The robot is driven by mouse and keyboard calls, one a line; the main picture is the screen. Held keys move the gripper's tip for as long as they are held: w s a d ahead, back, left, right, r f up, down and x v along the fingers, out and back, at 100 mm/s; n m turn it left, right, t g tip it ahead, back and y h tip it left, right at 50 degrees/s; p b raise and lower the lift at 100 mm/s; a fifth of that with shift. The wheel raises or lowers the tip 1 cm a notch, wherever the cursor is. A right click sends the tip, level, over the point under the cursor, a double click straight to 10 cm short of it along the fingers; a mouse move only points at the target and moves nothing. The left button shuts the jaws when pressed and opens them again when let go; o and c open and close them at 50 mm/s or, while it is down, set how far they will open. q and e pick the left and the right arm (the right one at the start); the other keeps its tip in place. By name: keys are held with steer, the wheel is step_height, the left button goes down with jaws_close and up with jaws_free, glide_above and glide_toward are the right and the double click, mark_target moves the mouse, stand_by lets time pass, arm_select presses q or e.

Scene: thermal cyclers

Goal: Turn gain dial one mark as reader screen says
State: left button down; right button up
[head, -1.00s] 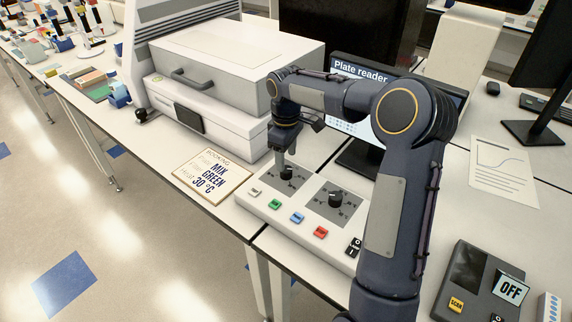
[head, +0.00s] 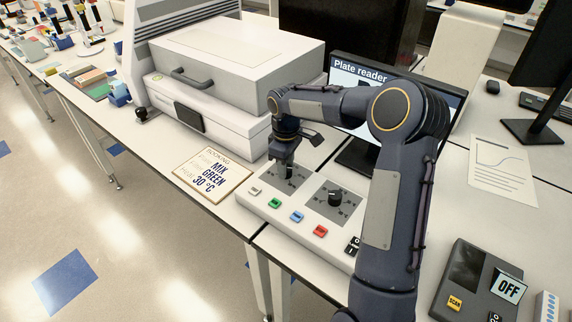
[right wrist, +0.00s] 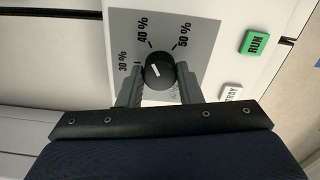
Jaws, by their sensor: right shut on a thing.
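The control panel (head: 262,208) has two dials on grey plates. My right gripper (head: 288,170) is over the left dial and mostly hides it in the head view. In the right wrist view the black dial (right wrist: 159,71) sits between the two fingers (right wrist: 158,84), which are shut on it. Marks 30 %, 40 % and 50 % show around it; its white pointer line lies toward the left, near the 30 % side. The second dial (head: 335,198) stands free. The reader screen (head: 345,72) reads "Plate reader"; my right arm hides most of the rest. My left gripper is out of view.
Coloured buttons, such as the green one (head: 274,203) and red one (head: 320,231), line the panel's front. A booking card (head: 212,176) lies to the left. A large white instrument (head: 225,75) stands behind. A scanner showing OFF (head: 470,270) is at right.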

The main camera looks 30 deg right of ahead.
steer(key=shift+m, duration=0.4)
steer(key=shift+m+b, duration=0.4)
steer(key=shift+m, duration=0.6)
steer(key=m, duration=0.2)
steer(key=shift+m+b, duration=0.3)
steer(key=m, duration=0.3)
steer(key=shift+m, duration=1.7)
steer(key=o, duration=1)
